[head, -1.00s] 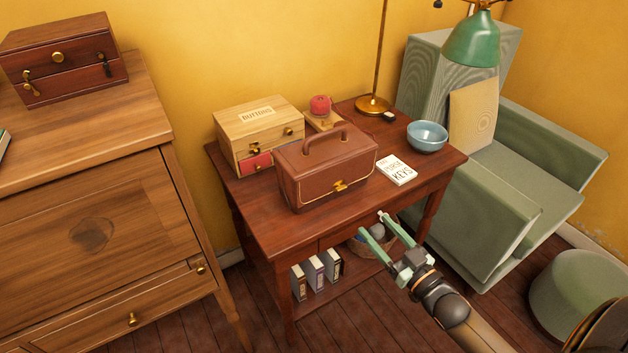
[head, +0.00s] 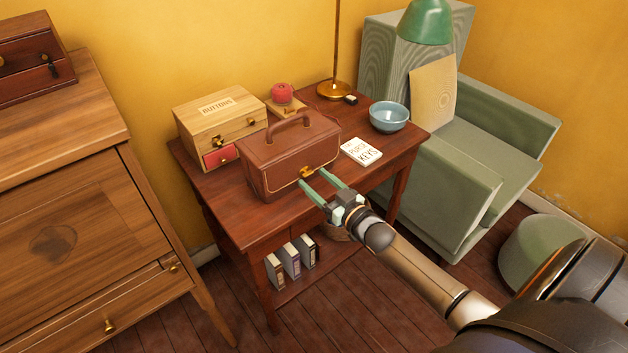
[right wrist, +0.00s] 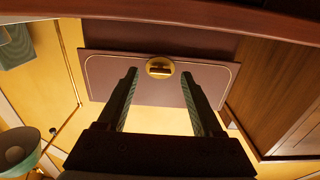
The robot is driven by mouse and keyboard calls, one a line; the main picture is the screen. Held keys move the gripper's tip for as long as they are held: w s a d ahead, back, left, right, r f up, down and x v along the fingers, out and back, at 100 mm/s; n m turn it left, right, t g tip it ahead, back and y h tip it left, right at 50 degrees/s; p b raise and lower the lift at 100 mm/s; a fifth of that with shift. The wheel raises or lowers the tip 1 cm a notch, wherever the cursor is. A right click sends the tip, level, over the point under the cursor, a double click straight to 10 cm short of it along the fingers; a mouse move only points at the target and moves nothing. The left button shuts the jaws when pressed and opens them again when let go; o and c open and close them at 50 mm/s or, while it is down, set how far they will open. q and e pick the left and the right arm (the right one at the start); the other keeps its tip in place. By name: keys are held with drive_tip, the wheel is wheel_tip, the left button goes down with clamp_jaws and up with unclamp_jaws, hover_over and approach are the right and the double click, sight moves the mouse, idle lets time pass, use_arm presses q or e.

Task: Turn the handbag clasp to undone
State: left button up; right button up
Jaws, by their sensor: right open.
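The brown handbag (head: 270,160) stands upright on the dark red wooden table, its handle on top. Its brass clasp (head: 307,171) is on the front face, near the upper edge. In the right wrist view the clasp (right wrist: 159,68) shows as a round gold plate with a bar lying across it, level in that picture. My right gripper (head: 312,178) is open and empty in front of the bag, its two green fingers pointing at the clasp. In the right wrist view the fingertips (right wrist: 160,73) lie on either side of the clasp. I cannot tell whether they touch the bag. My left gripper is not in view.
On the table (head: 235,216) stand a wooden buttons box (head: 222,118) behind the bag, a "keys" card (head: 361,151) and a blue bowl (head: 389,116) to its right. A green armchair (head: 440,200) is at the right, a wooden cabinet (head: 80,210) at the left.

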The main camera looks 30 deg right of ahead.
drive_tip(key=shift+w+a, duration=0.1)
drive_tip(key=shift+w, duration=0.55)
drive_tip(key=shift+c, duration=0.4)
clamp_jaws()
